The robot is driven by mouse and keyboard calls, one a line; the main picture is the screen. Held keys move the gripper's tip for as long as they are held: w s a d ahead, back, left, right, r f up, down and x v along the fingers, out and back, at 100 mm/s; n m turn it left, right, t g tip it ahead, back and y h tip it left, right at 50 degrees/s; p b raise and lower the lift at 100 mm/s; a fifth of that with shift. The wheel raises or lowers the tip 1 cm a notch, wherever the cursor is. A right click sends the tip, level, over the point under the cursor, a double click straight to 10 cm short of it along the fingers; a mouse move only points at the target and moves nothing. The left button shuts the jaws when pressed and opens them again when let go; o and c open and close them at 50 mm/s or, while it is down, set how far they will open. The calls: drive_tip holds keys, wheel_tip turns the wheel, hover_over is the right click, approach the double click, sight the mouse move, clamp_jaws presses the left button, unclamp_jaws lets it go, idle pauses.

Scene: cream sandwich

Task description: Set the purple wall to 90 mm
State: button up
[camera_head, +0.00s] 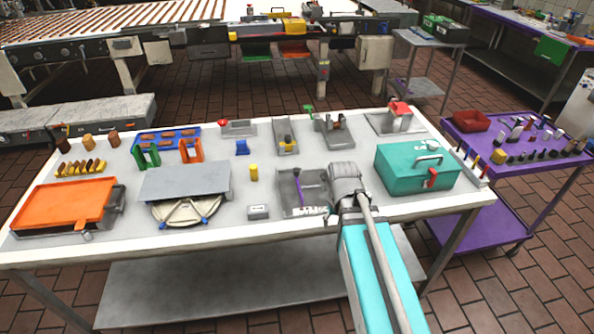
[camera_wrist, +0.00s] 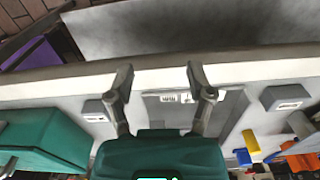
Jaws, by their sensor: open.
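The purple wall (camera_head: 298,188) stands upright in a grey tray (camera_head: 284,200) near the front middle of the table in the head view. A white printed scale (camera_head: 312,210) lies at the tray's front edge. The tray (camera_wrist: 228,110) and scale (camera_wrist: 178,97) also show between and beyond my fingers in the wrist view. My gripper (camera_wrist: 160,75) is open and empty above the tray's front edge. The gripper body hides much of the tray there, and I cannot see the purple wall in that view. The wall's setting is too small to read.
A teal case (camera_head: 417,168) stands right of the tray, and also shows in the wrist view (camera_wrist: 45,140). A small grey box (camera_head: 258,212) with a display and a yellow block (camera_head: 254,172) stand left of it. The table's front edge (camera_wrist: 240,68) is close.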

sight(296, 169)
drive_tip(key=w+a+r+n+p, duration=0.1)
drive_tip(key=w+a+r+p, duration=0.2)
drive_tip(key=w, duration=0.5)
drive_tip(key=w+a+r+n+p, duration=0.1)
drive_tip(key=w+a+r+p, duration=0.2)
drive_tip(key=w, duration=0.6)
drive_tip(key=w+a+r+p, duration=0.3)
drive_tip(key=w+r+p, duration=0.3)
drive_tip(key=w, duration=0.3)
drive_tip(key=shift+a+r+n, duration=0.2)
drive_tip(key=shift+r+n, duration=0.1)
drive_tip(key=shift+n, duration=0.1)
drive_tip(key=shift+f, duration=0.1)
wheel_tip(296, 169, down, 14)
drive_tip(key=b, duration=1.4)
drive_tip(key=shift+r, duration=0.2)
clamp_jaws()
